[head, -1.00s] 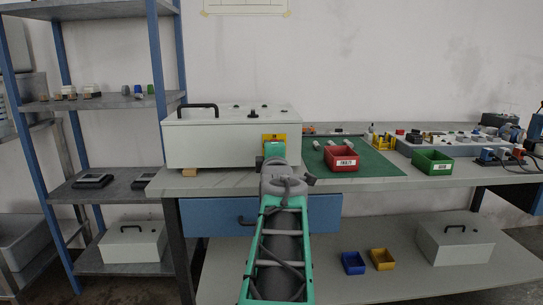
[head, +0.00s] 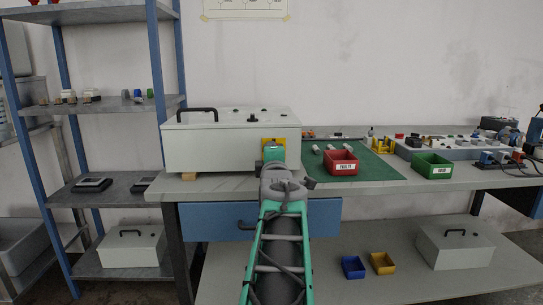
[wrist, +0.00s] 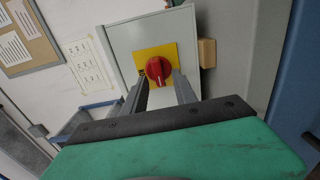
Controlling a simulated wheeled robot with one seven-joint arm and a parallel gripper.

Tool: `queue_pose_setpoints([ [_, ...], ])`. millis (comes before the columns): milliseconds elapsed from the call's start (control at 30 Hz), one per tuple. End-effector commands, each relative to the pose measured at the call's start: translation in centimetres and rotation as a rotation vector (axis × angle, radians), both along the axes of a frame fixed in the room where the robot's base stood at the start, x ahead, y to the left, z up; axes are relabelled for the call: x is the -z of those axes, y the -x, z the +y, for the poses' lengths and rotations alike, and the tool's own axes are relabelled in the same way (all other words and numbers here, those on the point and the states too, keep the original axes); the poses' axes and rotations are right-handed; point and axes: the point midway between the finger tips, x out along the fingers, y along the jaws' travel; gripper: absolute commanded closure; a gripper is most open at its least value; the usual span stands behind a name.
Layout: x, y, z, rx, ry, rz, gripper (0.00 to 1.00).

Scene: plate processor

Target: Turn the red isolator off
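The red isolator is a round red rotary knob (wrist: 158,70) on a yellow plate (wrist: 157,63), fixed to the side of a light grey box. In the wrist view its grip bar runs roughly up and down the picture. My gripper (wrist: 162,80) is open, with one finger on each side of the knob's lower part. Whether the fingers touch the knob is unclear. In the head view the yellow plate (head: 267,145) shows on the front of the box (head: 215,145), behind my gripper (head: 273,148), which hides the knob.
The box stands on a workbench (head: 385,184) with a blue drawer (head: 210,222) below. A red bin (head: 341,167) on a green mat (head: 375,170) and a green bin (head: 432,170) lie to the right. A metal shelf (head: 115,185) stands at the left.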

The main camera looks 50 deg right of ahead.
Motion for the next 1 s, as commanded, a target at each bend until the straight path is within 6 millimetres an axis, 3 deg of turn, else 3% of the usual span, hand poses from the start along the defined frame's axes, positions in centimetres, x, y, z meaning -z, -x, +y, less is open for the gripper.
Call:
queue_pose_setpoints([
  [433,-0.2,4.9,5.3,0.002,0.001,-0.001,0.66],
  [867,0.0,5.2,5.8,0.001,0.0,0.0,0.66],
  [933,-0.8,5.2,5.8,0.001,0.0,0.0,0.66],
  [1000,-2.8,5.2,5.8,0.001,0.001,-0.001,0.66],
])
